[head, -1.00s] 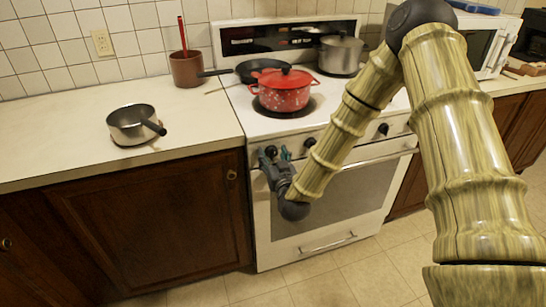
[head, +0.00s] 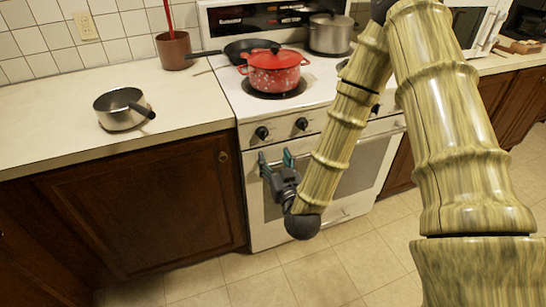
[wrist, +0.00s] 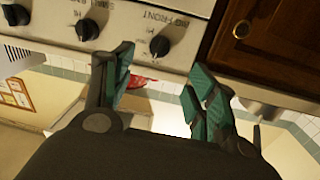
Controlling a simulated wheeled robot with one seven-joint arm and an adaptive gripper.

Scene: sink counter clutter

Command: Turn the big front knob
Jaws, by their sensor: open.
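The big front knob is a dark round knob (wrist: 160,46) with a "BIG FRONT" label in the wrist view. It is the stove's leftmost front knob (head: 262,132) in the head view. My gripper (head: 275,157) is open and empty, just below that knob in the head picture. In the wrist view the teal fingertips of my gripper (wrist: 162,68) are spread, with the knob showing beyond the gap between them. No contact with the knob shows.
A second knob (head: 301,123) sits right of it. The oven door handle (head: 380,134) is below the panel. A red pot (head: 274,72) and a black pan (head: 250,50) stand on the stove. A saucepan (head: 120,112) is on the left counter above dark cabinets.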

